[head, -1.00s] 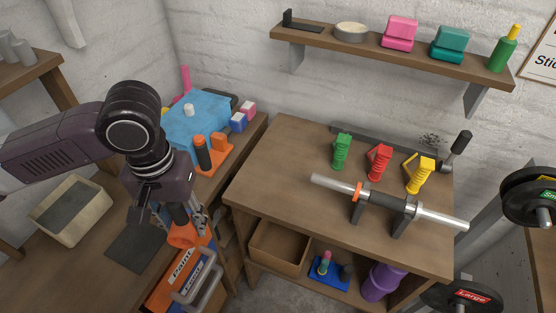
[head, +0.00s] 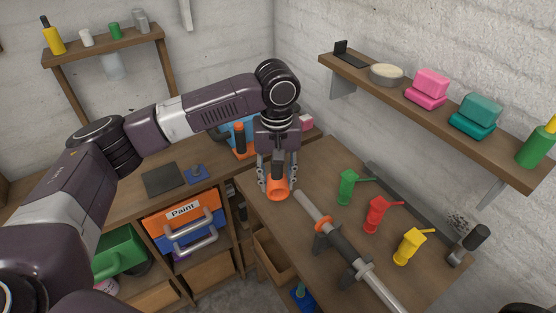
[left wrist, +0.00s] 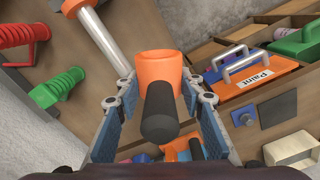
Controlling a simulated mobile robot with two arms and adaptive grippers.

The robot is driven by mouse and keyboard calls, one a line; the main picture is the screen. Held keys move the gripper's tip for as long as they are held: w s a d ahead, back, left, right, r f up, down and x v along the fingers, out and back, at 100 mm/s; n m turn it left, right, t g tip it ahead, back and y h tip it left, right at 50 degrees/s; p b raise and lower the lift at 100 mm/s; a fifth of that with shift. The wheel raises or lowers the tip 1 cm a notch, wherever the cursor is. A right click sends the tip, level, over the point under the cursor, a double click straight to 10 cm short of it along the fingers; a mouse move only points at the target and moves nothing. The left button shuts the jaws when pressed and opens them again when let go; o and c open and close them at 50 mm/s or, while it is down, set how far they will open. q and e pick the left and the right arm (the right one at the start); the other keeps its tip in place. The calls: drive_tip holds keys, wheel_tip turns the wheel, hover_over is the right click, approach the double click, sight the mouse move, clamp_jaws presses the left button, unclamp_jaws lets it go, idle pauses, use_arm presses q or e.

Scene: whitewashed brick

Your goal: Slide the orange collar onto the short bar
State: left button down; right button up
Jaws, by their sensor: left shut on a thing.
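The orange collar (head: 277,191) with a dark grip is held between the fingers of my left gripper (head: 277,178), which is shut on it. In the left wrist view the collar (left wrist: 160,66) is between the fingertips, its black grip (left wrist: 160,110) pointing toward the camera. My right gripper is not in view.
Green (head: 348,187), red (head: 376,214) and yellow (head: 409,246) spring-like clamps stand behind the bar. A wall shelf (head: 400,92) hangs above. Left are a workbench (head: 150,160) and a Paint case (head: 183,222). An orange ring (head: 321,226) sits around the bar.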

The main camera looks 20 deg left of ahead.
use_arm(q)
drive_tip(key=shift+w+a+f+n+p, duration=0.5)
drive_tip(key=shift+w+a+f+n, duration=0.3)
drive_tip(key=shift+w, duration=0.8)
drive_tip(key=shift+w+a+f+n+p, duration=0.55)
drive_tip(key=shift+w+f+n, duration=0.35)
drive_tip(key=shift+w, duration=0.65)
drive_tip(key=shift+w+a+f+n+p, duration=0.45)
drive_tip(key=shift+w+a+f+n, duration=0.4)
drive_tip(key=shift+w, duration=0.75)
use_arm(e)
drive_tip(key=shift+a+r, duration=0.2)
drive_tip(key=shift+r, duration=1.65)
use_arm(q)
drive_tip(key=shift+d+r, duration=0.1)
drive_tip(key=shift+d, duration=0.1)
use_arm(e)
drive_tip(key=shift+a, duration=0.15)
use_arm(q)
drive_tip(key=s+d+p, duration=0.1)
drive_tip(key=d+p, duration=0.1)
drive_tip(key=p, duration=0.1)
drive_tip(key=s+d+p, duration=0.2)
drive_tip(key=p, duration=0.2)
drive_tip(key=shift+s+d, duration=0.15)
drive_tip(key=shift+s, duration=0.1)
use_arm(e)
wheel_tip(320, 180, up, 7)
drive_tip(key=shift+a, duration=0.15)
